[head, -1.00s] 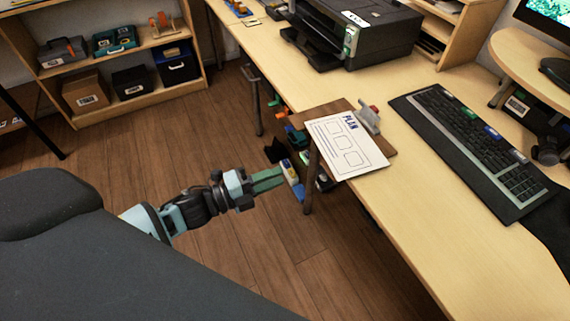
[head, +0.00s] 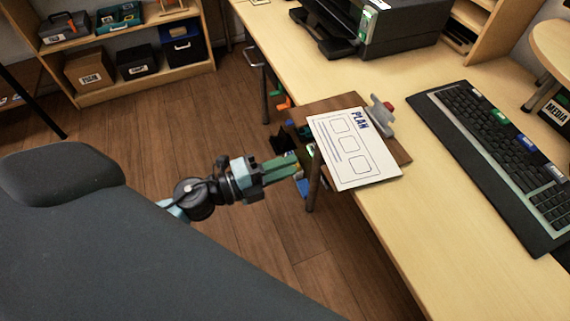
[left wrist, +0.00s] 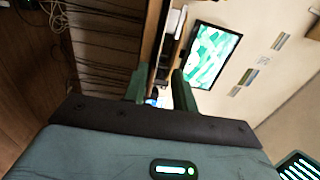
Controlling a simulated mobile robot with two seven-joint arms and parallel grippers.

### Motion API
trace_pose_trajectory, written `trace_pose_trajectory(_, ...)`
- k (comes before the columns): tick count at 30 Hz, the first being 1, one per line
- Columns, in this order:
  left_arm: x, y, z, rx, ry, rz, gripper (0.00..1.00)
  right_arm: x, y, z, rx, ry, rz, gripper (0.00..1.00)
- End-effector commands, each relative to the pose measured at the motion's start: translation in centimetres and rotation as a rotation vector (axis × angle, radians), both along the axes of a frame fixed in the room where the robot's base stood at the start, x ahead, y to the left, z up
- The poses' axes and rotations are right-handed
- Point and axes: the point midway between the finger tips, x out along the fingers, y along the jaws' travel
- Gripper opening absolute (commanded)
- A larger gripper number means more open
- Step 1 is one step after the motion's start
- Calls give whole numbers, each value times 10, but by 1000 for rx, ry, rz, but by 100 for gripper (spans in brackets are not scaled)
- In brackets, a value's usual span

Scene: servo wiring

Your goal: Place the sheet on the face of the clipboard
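The white sheet (head: 352,150), printed "PLAN", lies over the brown clipboard (head: 335,103) at the desk's left edge in the head view. The sheet is askew to the board and reaches past its lower edge. The clipboard's grey clip (head: 381,115) is at its right end, beside the "PLAN" heading. My left gripper (head: 296,166) is left of the sheet, off the desk, with its green fingers pointing towards it. In the left wrist view its fingers (left wrist: 160,88) stand apart with nothing held between them. My right gripper is not in view.
A keyboard (head: 495,150) lies on a dark mat right of the clipboard. A printer (head: 375,30) stands at the back of the desk (head: 440,240). Several small coloured items show below the desk edge near my gripper. The desk front is clear.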

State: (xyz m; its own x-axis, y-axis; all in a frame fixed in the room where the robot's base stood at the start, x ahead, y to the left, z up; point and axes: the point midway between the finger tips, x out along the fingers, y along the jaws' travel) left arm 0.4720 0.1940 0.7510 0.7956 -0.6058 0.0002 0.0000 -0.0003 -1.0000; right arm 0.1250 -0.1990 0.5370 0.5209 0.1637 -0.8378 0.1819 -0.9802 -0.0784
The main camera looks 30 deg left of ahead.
Motion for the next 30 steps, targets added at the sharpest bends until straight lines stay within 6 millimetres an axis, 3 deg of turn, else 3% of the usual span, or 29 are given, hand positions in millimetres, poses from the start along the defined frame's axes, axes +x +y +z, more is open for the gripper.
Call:
trace_pose_trajectory(7,5,-3,1,-1,-2,0,27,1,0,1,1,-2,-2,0)
trace_pose_trajectory(21,53,-40,1,0,-2,0,27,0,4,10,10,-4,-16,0)
trace_pose_trajectory(30,62,-48,0,1,1,-1,27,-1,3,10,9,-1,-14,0)
